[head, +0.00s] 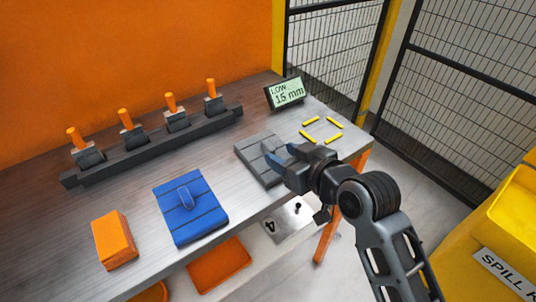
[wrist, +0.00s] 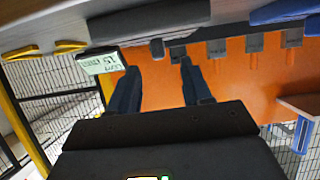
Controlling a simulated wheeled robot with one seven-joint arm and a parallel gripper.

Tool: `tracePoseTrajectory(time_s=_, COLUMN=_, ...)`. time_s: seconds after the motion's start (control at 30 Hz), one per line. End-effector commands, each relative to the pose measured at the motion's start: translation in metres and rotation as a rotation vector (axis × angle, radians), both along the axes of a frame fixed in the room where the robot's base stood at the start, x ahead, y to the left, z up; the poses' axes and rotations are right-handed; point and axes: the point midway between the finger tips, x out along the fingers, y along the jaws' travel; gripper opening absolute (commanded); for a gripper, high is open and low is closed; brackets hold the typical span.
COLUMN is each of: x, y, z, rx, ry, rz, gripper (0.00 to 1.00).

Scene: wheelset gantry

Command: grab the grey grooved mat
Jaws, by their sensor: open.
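The grey grooved mat (head: 250,151) lies flat on the bench near its front edge, right of the blue mat. It has a raised grip on top. My gripper (head: 281,156) is open and empty at the mat's right side and hides part of it. In the wrist view the mat (wrist: 118,26) is seen at a low angle along the top edge, its grip sticking out. The open fingers (wrist: 158,68) point towards that grip, apart from the mat; the exact gap is hard to tell.
A blue mat (head: 190,213) with a handle and an orange block (head: 114,240) lie left on the bench (head: 130,195). A dark rack (head: 150,150) with orange-topped pegs stands behind. A display (head: 286,94) reads "LOW 15 mm". Yellow marks (head: 334,123) outline a clear spot at right.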

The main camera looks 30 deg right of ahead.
Motion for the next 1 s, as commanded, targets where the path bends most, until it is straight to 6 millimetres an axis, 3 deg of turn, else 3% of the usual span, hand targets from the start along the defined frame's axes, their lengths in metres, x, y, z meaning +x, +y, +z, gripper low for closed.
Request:
tracePoseTrajectory(time_s=0.4, x=0.048, y=0.005, z=-0.015, rx=0.0, ry=0.0, rz=-0.001, gripper=0.49)
tracePoseTrajectory(time_s=0.7, x=0.052, y=0.005, z=-0.017, rx=-0.001, ry=-0.001, rz=-0.002, gripper=0.49)
tracePoseTrajectory(time_s=1.0, x=0.051, y=0.005, z=-0.017, rx=-0.001, ry=-0.001, rz=-0.002, gripper=0.2)
